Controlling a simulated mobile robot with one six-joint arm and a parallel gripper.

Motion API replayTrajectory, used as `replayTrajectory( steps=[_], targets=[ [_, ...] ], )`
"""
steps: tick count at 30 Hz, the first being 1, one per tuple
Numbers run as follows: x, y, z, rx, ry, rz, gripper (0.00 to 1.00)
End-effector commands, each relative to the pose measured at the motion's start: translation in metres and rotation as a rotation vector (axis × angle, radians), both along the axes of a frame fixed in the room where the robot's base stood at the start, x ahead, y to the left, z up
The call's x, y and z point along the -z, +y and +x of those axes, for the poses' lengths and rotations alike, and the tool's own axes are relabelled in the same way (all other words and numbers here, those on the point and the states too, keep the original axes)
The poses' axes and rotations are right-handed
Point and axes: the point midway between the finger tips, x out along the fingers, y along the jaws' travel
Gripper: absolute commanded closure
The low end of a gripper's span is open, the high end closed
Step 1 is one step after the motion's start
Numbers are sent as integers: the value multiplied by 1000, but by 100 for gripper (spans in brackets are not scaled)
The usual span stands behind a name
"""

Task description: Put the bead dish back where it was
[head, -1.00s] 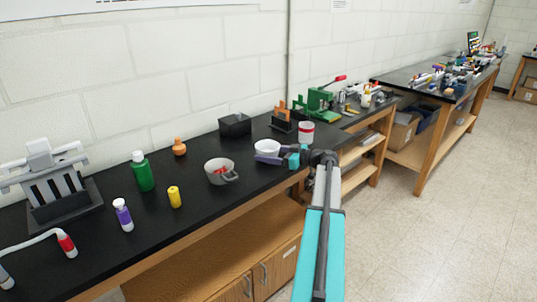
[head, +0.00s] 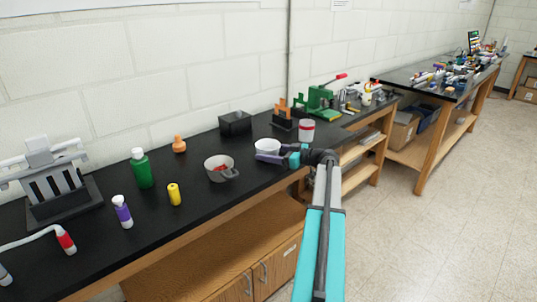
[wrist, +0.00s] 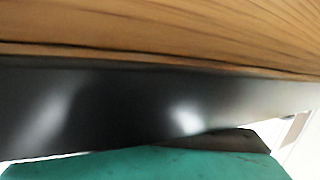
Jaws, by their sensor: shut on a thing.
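The white dish (head: 266,146), which I take to be the bead dish, is at the right part of the black bench, near its front edge. What is inside the dish is too small to tell. I cannot tell whether its base touches the bench top. In the wrist view the dish and the fingertips do not show clearly; a teal part of mine fills the bottom.
A grey handled pot (head: 220,169) with red contents stands left of the dish. A white-and-red jar (head: 306,131) is to its right, a black box (head: 235,123) behind. Bare bench lies between pot and dish.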

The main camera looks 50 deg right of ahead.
Motion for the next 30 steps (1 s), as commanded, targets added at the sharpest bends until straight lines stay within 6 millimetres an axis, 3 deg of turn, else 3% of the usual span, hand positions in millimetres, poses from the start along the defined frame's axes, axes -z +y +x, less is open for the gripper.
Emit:
replayTrajectory(
  steps=[30],
  targets=[
    [20, 2, -3, -5, 14, 8, 56]
  ],
)
